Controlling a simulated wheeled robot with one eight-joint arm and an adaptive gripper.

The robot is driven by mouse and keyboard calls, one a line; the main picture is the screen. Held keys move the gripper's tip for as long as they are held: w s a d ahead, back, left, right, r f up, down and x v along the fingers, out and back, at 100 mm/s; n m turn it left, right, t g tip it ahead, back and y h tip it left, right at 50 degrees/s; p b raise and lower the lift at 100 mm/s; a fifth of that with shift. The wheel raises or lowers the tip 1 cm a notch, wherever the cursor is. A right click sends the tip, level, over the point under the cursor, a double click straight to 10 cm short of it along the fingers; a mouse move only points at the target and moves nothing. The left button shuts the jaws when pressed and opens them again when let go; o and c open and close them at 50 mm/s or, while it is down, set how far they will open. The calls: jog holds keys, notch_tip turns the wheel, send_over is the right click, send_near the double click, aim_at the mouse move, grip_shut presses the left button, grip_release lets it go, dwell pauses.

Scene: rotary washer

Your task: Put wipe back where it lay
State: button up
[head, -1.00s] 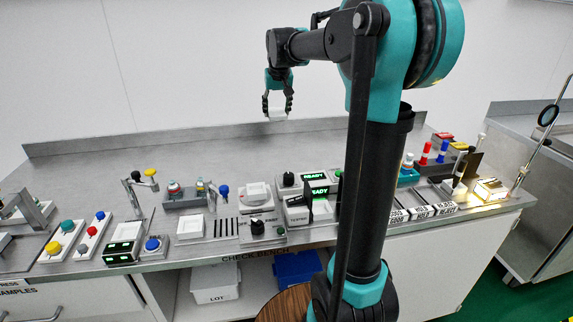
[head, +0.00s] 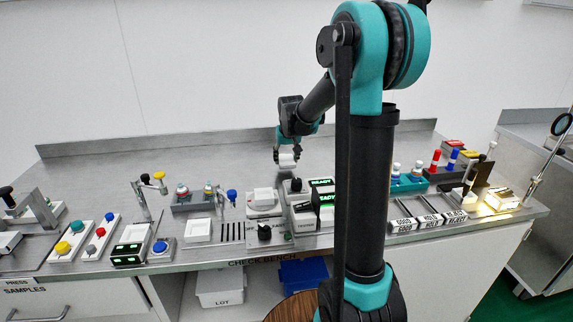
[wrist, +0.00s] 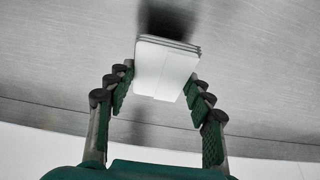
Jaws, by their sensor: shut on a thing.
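My gripper (head: 287,160) is above the back part of the steel bench, behind the device with the green READY displays (head: 322,192). It is shut on the wipe (wrist: 166,66), a white, layered, folded pad. In the wrist view the pad sits between the fingertips of my gripper (wrist: 160,88), with the grey bench top (wrist: 60,60) beyond it and a dark shadow close to its far edge. Whether the pad touches the bench cannot be told. The wipe also shows as a small white shape in the head view (head: 286,163).
The bench top (head: 110,180) is clear at the back left. Red and blue markers (head: 444,162) stand at the right.

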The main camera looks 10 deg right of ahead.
jog(key=shift+f, duration=1.4)
jog(key=shift+f, duration=0.1)
jog(key=o, duration=1.2)
jog(key=v, duration=1.2)
